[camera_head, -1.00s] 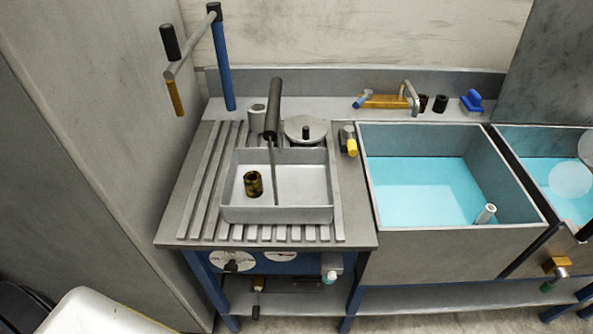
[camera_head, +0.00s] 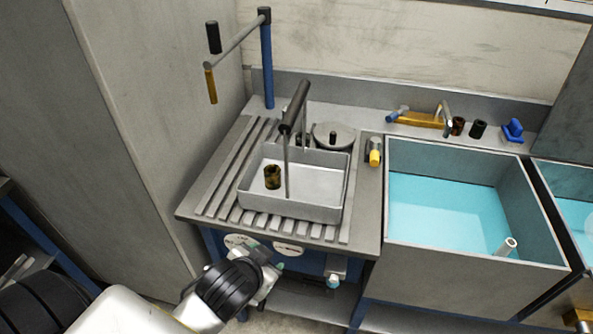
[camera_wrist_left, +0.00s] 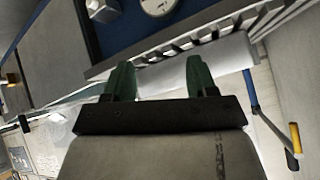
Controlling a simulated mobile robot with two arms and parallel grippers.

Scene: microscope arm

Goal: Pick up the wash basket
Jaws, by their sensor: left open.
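The wash basket appears to be the shallow grey rectangular tray (camera_head: 310,212) on the slatted top of the bench. A thin upright rod with a thick dark handle (camera_head: 296,106) rises from it, tilted in the picture. A small brown mottled cylinder (camera_head: 272,177) stands inside the tray. My left gripper (camera_head: 268,268) is in front of the bench, below its top edge, apart from the tray. In the left wrist view its two green fingers (camera_wrist_left: 158,80) are spread with nothing between them. My right gripper is in neither view.
A blue post (camera_head: 267,65) with a swing arm and hanging handles stands at the back left. A sink of blue liquid (camera_head: 450,212) is to the right. A yellow-ended knob (camera_head: 375,156) sits beside the tray. A tall grey panel (camera_head: 130,120) borders the left.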

